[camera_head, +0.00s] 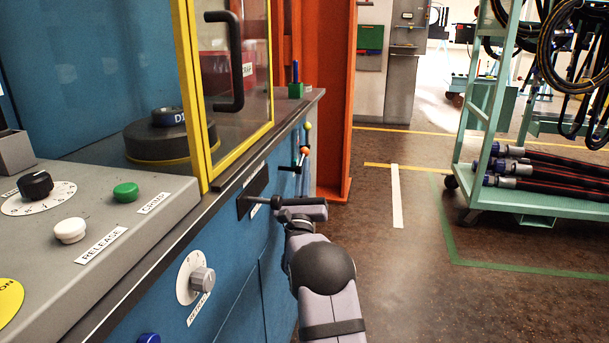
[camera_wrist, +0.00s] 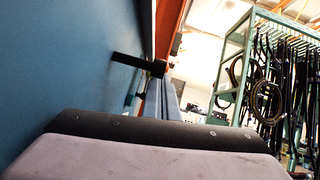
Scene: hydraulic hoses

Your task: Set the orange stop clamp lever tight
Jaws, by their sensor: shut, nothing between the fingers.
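The orange stop clamp lever (camera_head: 304,150) shows in the head view as a small orange-tipped piece on the blue machine front, past my gripper. A yellow-green knob stands above it and a dark arm reaches left below it. My gripper (camera_head: 264,202) is shut and empty. It is at the dark slotted plate on the machine front, nearer the camera than the lever and apart from it. Whether it touches the plate or the dark rod there is unclear. In the wrist view, my gripper's housing fills the bottom and a dark bar (camera_wrist: 140,66) juts from the blue panel; its identity is unclear.
The blue machine front (camera_head: 235,245) runs along the left, with a grey dial (camera_head: 202,280) and a control console (camera_head: 95,215) nearer. An orange post (camera_head: 335,100) stands beyond the lever. The floor to the right is open up to a green hose cart (camera_head: 535,200).

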